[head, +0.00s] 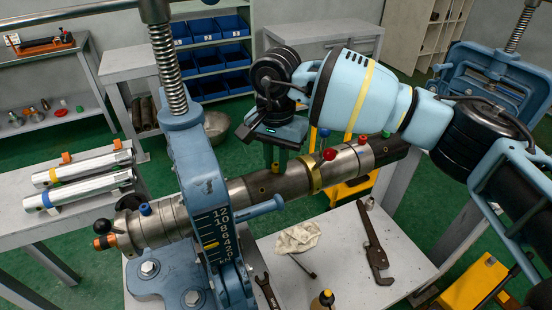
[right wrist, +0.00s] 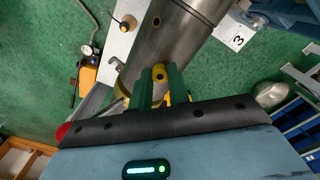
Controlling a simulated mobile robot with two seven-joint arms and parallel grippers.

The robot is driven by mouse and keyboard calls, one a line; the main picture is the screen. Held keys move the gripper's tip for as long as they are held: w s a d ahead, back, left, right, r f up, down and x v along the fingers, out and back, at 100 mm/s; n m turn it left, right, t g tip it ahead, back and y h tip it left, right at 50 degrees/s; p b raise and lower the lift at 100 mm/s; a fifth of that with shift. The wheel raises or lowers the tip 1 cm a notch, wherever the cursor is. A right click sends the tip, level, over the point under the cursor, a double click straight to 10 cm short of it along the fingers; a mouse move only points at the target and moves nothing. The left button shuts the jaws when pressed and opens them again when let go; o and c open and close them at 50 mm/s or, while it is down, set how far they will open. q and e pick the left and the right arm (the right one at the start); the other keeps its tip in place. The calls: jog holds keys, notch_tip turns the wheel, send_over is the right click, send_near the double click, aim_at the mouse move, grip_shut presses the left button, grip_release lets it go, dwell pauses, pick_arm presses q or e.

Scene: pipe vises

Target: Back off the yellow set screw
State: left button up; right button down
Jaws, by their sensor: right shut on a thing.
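The steel pipe (head: 250,188) lies through a blue vise (head: 205,180) and also shows in the right wrist view (right wrist: 190,35). The yellow set screw (right wrist: 159,72) shows as a small round head in the right wrist view. The green fingers of my right gripper (right wrist: 160,88) stand on both sides of it and are shut on it. In the head view my right gripper (head: 272,160) reaches down to the far side of the pipe, left of the brass-coloured collar (head: 314,173). The screw is mostly hidden there. My left gripper is not in view.
Red set screws (head: 329,154) and a blue one (head: 145,209) stick out along the pipe. A white bench (head: 345,255) carries a rag (head: 298,237), a pipe wrench (head: 373,245) and an oil bottle (head: 323,300). Two capped silver tubes (head: 85,177) lie on the left table.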

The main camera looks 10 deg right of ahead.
aim_at(276, 165)
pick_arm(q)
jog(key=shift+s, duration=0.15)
pick_arm(e)
jog(key=shift+s+f, duration=0.15)
jog(key=shift+f, duration=0.15)
jog(key=c, duration=1.3)
grip_release()
jog(key=shift+r, duration=0.1)
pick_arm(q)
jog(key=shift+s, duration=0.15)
pick_arm(e)
jog(key=shift+r, duration=0.1)
jog(key=shift+r, duration=0.5)
notch_tip(276, 165, up, 7)
jog(key=shift+f, duration=0.1)
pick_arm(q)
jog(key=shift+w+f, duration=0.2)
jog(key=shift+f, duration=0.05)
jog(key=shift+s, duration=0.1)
